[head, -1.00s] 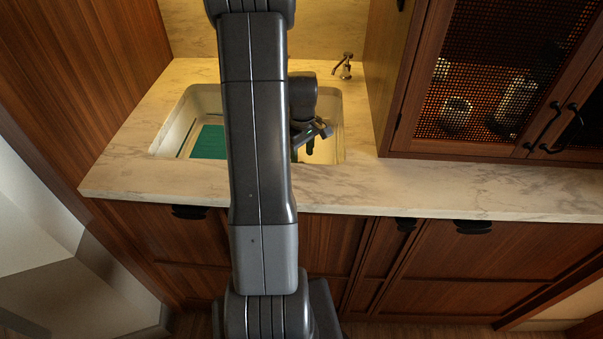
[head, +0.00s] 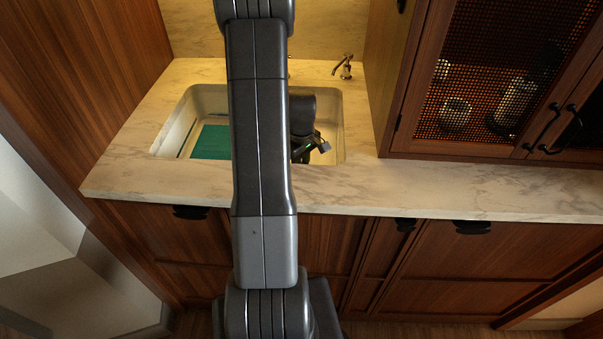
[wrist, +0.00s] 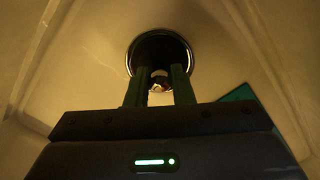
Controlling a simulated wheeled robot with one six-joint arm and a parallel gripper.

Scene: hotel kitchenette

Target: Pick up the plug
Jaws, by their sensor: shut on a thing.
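In the wrist view, the plug (wrist: 159,77) shows as a small, partly shiny piece between my fingertips, in front of a dark round drain opening with a bright metal rim (wrist: 188,54). My gripper (wrist: 158,84) is shut on it. The picture is dim, and I cannot tell whether the plug is still seated in the drain or clear of it. In the head view, my wrist is down inside the pale sink (head: 335,115); my arm hides the fingertips and the plug.
A green flat thing (head: 211,142) lies in the left of the sink. The sink walls surround my gripper closely. A small tap (head: 345,68) stands behind the sink at the right. The marble counter (head: 450,190) is clear in front; a mesh-door cabinet (head: 480,90) stands on its right.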

